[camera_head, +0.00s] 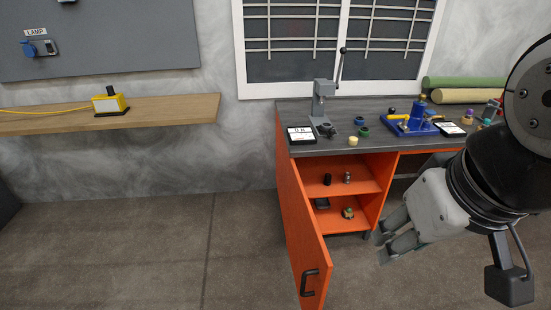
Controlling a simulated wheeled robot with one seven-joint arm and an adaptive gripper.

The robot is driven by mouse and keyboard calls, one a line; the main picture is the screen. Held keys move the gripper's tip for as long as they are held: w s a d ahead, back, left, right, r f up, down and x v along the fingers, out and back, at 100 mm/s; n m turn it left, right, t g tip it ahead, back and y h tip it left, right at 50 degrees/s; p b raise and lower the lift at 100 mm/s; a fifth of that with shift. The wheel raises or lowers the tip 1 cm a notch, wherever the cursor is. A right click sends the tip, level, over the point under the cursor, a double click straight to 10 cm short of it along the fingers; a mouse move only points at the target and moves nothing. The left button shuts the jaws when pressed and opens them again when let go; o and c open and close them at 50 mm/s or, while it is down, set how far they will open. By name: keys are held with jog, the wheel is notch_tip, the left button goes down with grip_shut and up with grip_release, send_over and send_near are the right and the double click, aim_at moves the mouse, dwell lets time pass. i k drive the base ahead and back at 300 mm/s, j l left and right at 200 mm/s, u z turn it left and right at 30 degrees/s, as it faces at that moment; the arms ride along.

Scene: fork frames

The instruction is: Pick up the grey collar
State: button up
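A small grey upright piece (347,177) stands on the upper shelf of the open orange cabinet; it may be the grey collar, but it is too small to tell. A black cylinder (327,179) stands to its left. My gripper (382,248) is in front of the cabinet's right side, lower than that shelf and to its right. Its two fingers point left and down, apart, with nothing seen between them. It touches none of the shelf pieces.
The orange cabinet door (302,230) stands open toward me on the left. The lower shelf holds a dark piece (321,203) and a brassy piece (348,213). The grey worktop (385,146) above carries a press (323,105), coloured rings and a blue fixture (417,122). The floor at left is clear.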

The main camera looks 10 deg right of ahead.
aim_at(325, 126)
jog(key=z, duration=0.2)
jog(key=i+l+z, duration=0.15)
jog(key=i+z, duration=0.25)
jog(key=i+l+z, duration=0.1)
jog(key=z, duration=0.3)
jog(key=i, duration=1.05)
jog(key=i+l+u, duration=0.15)
jog(key=i, duration=0.9)
jog(key=i+u, duration=0.1)
jog(key=u, duration=0.35)
jog(key=i+u, duration=0.15)
jog(key=u, duration=0.3)
